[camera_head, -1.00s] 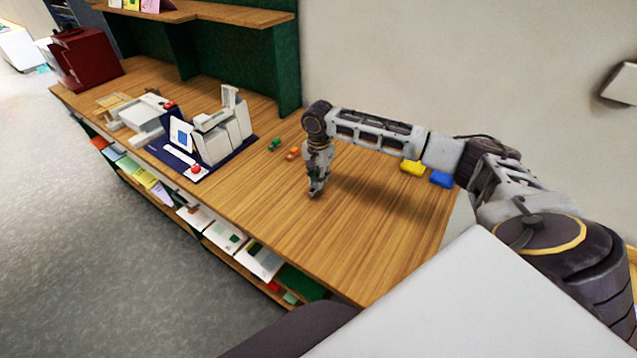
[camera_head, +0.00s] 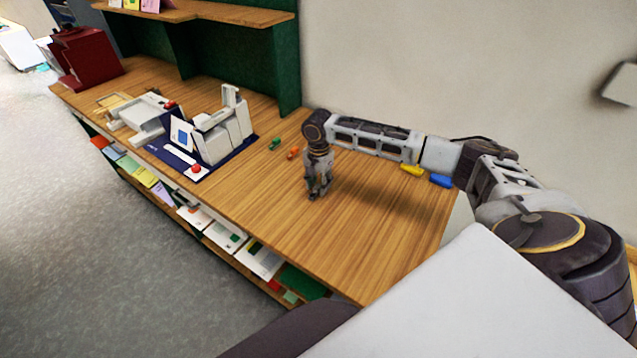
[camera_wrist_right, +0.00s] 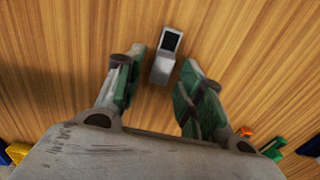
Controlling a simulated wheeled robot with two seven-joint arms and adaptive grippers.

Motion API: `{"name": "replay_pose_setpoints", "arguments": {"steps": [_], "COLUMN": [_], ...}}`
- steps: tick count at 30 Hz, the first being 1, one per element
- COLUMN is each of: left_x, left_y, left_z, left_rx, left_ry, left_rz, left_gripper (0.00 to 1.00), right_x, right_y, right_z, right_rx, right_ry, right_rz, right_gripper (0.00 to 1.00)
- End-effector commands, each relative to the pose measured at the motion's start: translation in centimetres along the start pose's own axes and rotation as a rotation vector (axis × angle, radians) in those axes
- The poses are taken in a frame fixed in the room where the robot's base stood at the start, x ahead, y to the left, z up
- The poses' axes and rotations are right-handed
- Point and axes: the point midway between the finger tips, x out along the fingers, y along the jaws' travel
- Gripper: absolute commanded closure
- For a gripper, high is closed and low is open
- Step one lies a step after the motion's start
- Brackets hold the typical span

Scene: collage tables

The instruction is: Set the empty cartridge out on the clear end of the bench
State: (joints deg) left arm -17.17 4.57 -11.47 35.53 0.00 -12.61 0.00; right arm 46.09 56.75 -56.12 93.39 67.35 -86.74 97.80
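A small light-grey block with a dark recessed face, apparently the empty cartridge (camera_wrist_right: 165,56), is on the wooden bench top (camera_head: 380,225) in the right wrist view. It sits between and just beyond the green-padded fingertips, with a gap on each side. I cannot tell whether it stands or lies. My right gripper (camera_head: 318,194) is low over the bare near part of the bench in the head view. It is open and holds nothing; it also shows in the right wrist view (camera_wrist_right: 163,62). In the head view I cannot pick the cartridge out at the gripper. My left gripper is not in view.
A white machine (camera_head: 226,130) stands on a dark blue mat (camera_head: 165,153) farther along the bench. Small green (camera_head: 275,144) and orange (camera_head: 293,153) pieces lie near my gripper. Yellow (camera_head: 412,170) and blue (camera_head: 441,181) pieces lie by the wall. The bench's near end is bare.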

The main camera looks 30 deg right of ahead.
Motion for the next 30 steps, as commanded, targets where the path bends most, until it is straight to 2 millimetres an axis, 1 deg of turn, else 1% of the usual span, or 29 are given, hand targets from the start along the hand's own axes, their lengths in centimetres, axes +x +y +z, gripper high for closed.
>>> {"name": "replay_pose_setpoints", "arguments": {"steps": [10,14,20,30], "left_x": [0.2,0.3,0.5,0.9], "left_y": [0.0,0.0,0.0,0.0], "left_z": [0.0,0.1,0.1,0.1], "left_rx": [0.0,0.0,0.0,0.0], "left_ry": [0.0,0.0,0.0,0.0], "left_rz": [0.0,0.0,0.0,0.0], "left_gripper": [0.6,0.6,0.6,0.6], "right_x": [-0.2,-1.2,-3.7,-8.8], "right_y": [0.0,-0.1,-0.1,-0.1], "right_z": [-0.1,-0.1,-0.1,0.0], "right_rx": [0.0,0.0,0.0,0.0], "right_ry": [0.001,0.001,0.001,0.001], "right_rz": [-0.001,-0.002,-0.003,-0.003], "right_gripper": [0.62,0.62,0.62,0.62]}}
